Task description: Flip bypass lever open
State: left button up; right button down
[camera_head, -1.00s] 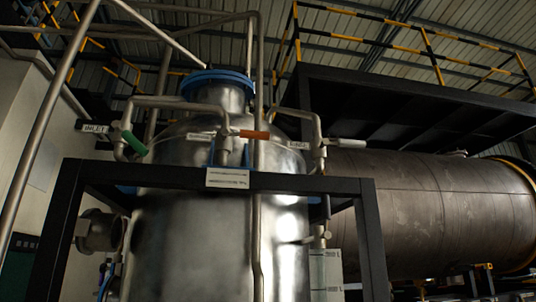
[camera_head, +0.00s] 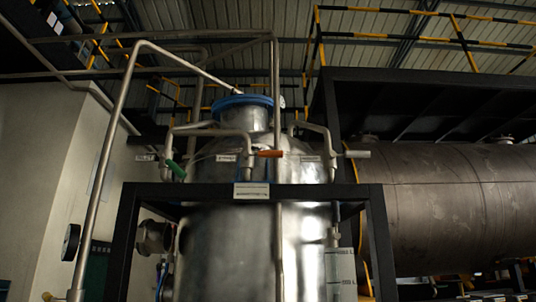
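Three valve levers sit on pipes around the top of a steel tank (camera_head: 250,235). The left one has a green handle (camera_head: 176,169) slanting down to the right, by a label (camera_head: 146,157) that seems to read INLET. The middle one has an orange handle (camera_head: 269,153) lying level and pointing right, by a label (camera_head: 226,158) too small to read surely. The right one has a pale handle (camera_head: 357,154), also level, by another small label (camera_head: 310,158). I cannot tell surely from the labels which is the bypass lever. Neither of my grippers is in view.
A black frame (camera_head: 300,193) stands around the tank's front, with a white plate (camera_head: 251,191) on its top bar. A large horizontal cylinder (camera_head: 450,205) lies at right under a dark platform (camera_head: 425,90).

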aim_at(261, 153)
jog(key=i+j, duration=0.8)
jog(key=j+z, duration=0.05)
